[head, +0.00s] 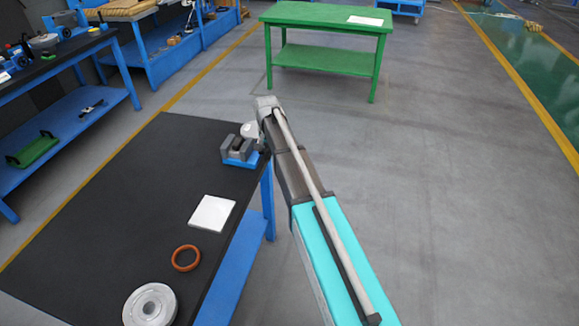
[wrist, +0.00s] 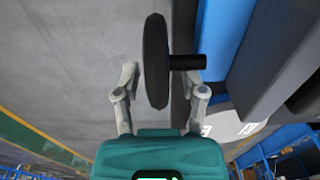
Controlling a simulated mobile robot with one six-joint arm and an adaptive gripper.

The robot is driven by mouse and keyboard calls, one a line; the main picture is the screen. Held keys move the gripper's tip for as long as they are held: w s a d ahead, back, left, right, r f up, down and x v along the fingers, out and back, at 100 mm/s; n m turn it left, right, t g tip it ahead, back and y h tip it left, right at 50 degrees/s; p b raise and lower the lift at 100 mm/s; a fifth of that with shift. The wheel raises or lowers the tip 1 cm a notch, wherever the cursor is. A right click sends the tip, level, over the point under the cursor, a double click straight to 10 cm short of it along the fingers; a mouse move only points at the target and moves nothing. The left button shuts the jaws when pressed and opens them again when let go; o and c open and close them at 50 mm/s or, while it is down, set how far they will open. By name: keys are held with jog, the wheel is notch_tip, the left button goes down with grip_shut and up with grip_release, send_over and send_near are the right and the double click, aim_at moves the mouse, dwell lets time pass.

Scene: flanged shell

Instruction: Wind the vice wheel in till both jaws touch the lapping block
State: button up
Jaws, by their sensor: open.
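The vice (head: 240,160), a blue base with grey jaws, stands at the right edge of the black bench top. Something dark lies between its jaws; I cannot tell whether it is the lapping block or how close the jaws are to it. In the wrist view the dark vice wheel (wrist: 155,45) is seen edge-on, with a short black rod (wrist: 190,62) on its right. My gripper (wrist: 164,82) is open, one finger on each side of the wheel's lower part, with visible gaps. In the head view my arm hides the wheel.
On the black bench (head: 110,205) lie a white square plate (head: 212,213), an orange ring (head: 186,258) and a grey flanged part (head: 150,306). A green table (head: 325,16) stands beyond. Grey floor right of the bench is clear.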

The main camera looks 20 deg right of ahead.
notch_tip(320, 180, up, 2)
jog(key=shift+r+p, duration=0.15)
jog(key=shift+p, duration=1)
notch_tip(320, 180, up, 12)
jog(key=p, duration=1.2)
jog(key=s+r+n+p, duration=0.1)
jog(key=s+n, duration=0.4)
jog(key=s, duration=2.1)
jog(key=shift+s+d+n, duration=0.3)
jog(key=shift+d+n, duration=0.1)
jog(key=shift+d, duration=0.05)
jog(key=shift+r, duration=0.1)
jog(key=shift+s, duration=0.7)
